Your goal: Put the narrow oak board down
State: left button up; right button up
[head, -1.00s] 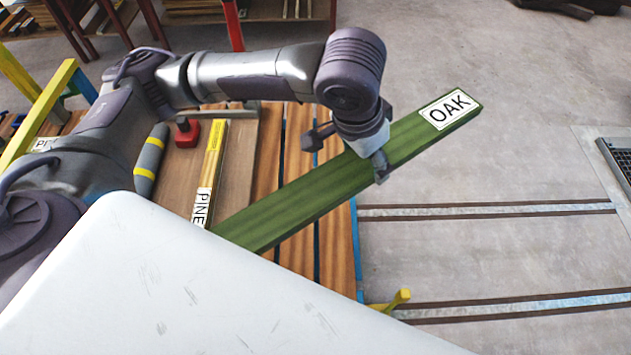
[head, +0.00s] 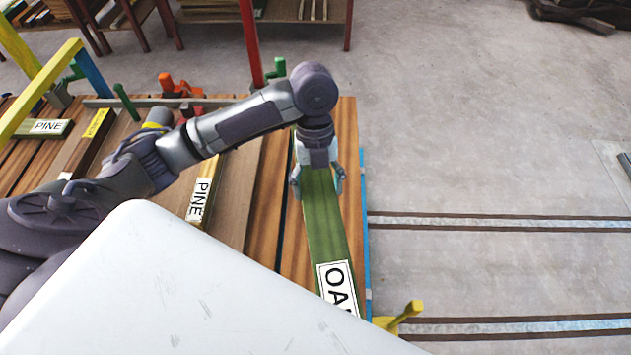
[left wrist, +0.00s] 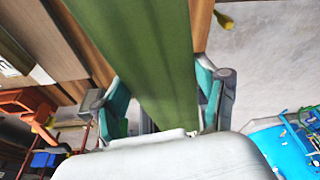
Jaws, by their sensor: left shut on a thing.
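The narrow oak board (head: 324,225) is green with a white OAK label. In the head view it runs lengthwise along the right edge of the slatted wooden deck (head: 267,215). Its near end is hidden behind my white body panel. My left gripper (head: 318,186) is shut on the board near its far end, one finger on each side. In the left wrist view the board (left wrist: 145,45) runs up between the fingers of the gripper (left wrist: 165,100). I cannot tell whether the board touches the deck. My right gripper is out of view.
A board labelled PINE (head: 199,200) lies left of the oak board; another PINE board (head: 48,128) is at far left. A red post (head: 251,45) stands behind the arm. A yellow bracket (head: 400,318) is at the near right corner.

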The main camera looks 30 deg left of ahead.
pick_arm(q)
jog(key=shift+s+a+f+m, duration=0.2)
jog(key=shift+a+f+m, duration=0.35)
jog(key=shift+f+m, duration=0.35)
jog(key=shift+w+a+f, duration=0.15)
jog(key=shift+a, duration=0.05)
jog(key=w+a+f, duration=0.1)
jog(key=w+f, duration=0.1)
jog(key=w, duration=0.1)
jog(key=w+a+f+b, duration=0.1)
jog(key=w+a+f, duration=0.1)
jog(key=w, duration=0.2)
jog(key=w+a+f, duration=0.1)
jog(key=w+f, duration=0.1)
jog(key=w, duration=0.1)
jog(key=shift+w+a+f, duration=0.15)
jog(key=shift+a+f, duration=0.05)
jog(key=shift+f, duration=2.15)
jog(key=o, duration=1.5)
jog(key=shift+f, duration=0.1)
jog(key=o, duration=0.3)
